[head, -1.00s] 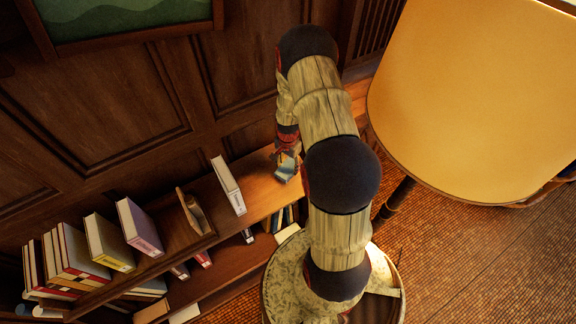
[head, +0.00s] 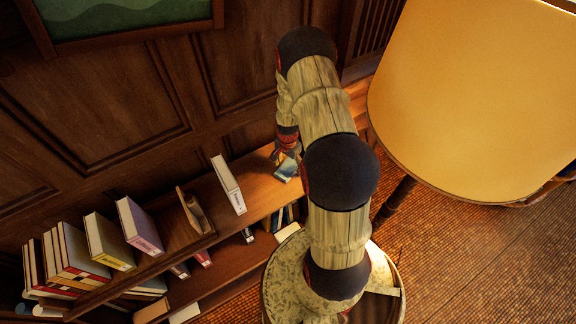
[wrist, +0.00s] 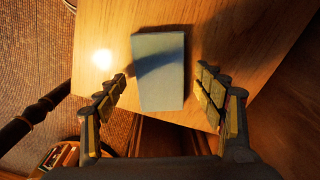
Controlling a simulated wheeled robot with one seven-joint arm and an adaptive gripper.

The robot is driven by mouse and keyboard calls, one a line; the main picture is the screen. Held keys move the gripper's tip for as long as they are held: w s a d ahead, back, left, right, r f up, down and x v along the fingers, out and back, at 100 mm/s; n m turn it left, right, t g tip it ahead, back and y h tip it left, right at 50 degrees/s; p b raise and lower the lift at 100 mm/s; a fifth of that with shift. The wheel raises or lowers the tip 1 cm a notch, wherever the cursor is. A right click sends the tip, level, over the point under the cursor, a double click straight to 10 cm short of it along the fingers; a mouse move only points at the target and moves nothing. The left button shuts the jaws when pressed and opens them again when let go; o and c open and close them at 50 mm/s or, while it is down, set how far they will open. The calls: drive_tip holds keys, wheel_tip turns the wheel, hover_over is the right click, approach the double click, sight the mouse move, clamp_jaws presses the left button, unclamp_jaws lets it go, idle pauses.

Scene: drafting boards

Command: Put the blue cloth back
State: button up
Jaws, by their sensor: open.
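The blue cloth (wrist: 158,95), which looks like a flat folded rectangle with a shadow across it, lies on the wooden shelf top. In the head view the cloth (head: 287,170) is at the right end of the shelf, partly hidden by my gripper (head: 284,156). In the wrist view my gripper (wrist: 160,78) is open, with one finger on each side of the cloth. Gaps show between both fingers and the cloth, and nothing is held.
The shelf top (head: 262,190) has books (head: 228,184) standing to the left and a brown wooden object (head: 193,210) between them. A yellow-topped drafting board (head: 470,95) stands at the right. A panelled wall (head: 110,100) rises behind the shelf.

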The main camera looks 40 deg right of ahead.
wheel_tip(320, 180, up, 12)
drive_tip(key=b, duration=0.1)
wheel_tip(320, 180, up, 14)
drive_tip(key=n+t, duration=0.1)
drive_tip(key=n, duration=0.3)
hover_over(288, 168)
drive_tip(key=w+a, duration=0.3)
drive_tip(key=a, duration=0.3)
drive_tip(key=s+a+r+n+t, duration=0.1)
drive_tip(key=s+a+r+n, duration=0.15)
drive_tip(key=a+r, duration=0.5)
drive_tip(key=s+a+r+n+t, duration=0.3)
drive_tip(key=s+a+r+n, duration=0.6)
drive_tip(key=s+a+r, duration=0.4)
drive_tip(key=shift+s+a+r+n+t, duration=0.15)
drive_tip(key=shift+s+r+n+t, duration=0.2)
drive_tip(key=shift+s+r, duration=0.6)
drive_tip(key=shift+w, duration=0.1)
